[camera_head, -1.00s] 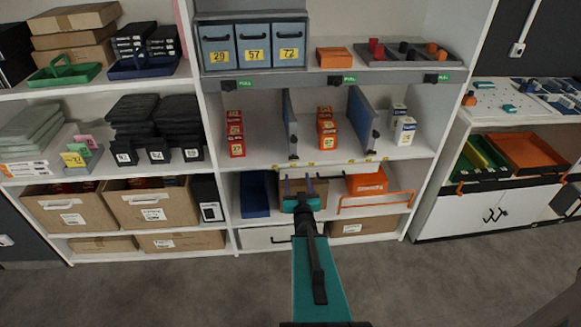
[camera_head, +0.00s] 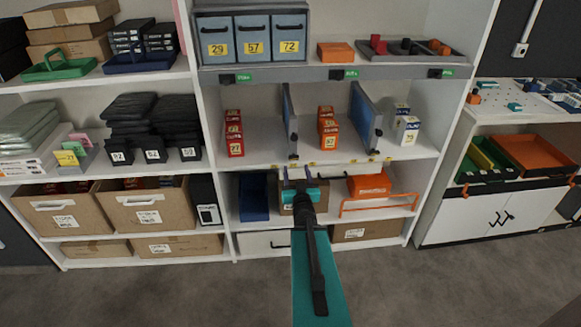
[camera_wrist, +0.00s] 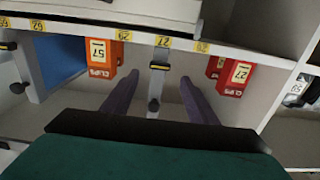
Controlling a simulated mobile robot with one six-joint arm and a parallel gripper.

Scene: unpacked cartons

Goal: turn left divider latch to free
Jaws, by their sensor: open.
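The left divider (camera_head: 289,118) is an upright grey-blue panel on the middle shelf, between red and orange boxes. In the wrist view, which looks upside down, its grey front edge (camera_wrist: 157,85) is near the centre. A black-and-yellow latch (camera_wrist: 160,67) lies crosswise on it, and a dark round knob (camera_wrist: 154,104) also shows. My gripper (camera_head: 300,182) is below the front of that shelf in the head view. In the wrist view my gripper (camera_wrist: 157,88) is open, its purple fingers apart on either side of the divider edge. No contact shows.
Red boxes (camera_head: 234,133) and orange boxes (camera_head: 327,128) stand on either side of the divider. The right divider (camera_head: 366,118) is farther right. Below are a blue bin (camera_head: 253,196), a carton and an orange box (camera_head: 369,186). A numbered shelf strip (camera_wrist: 110,32) crosses the wrist view.

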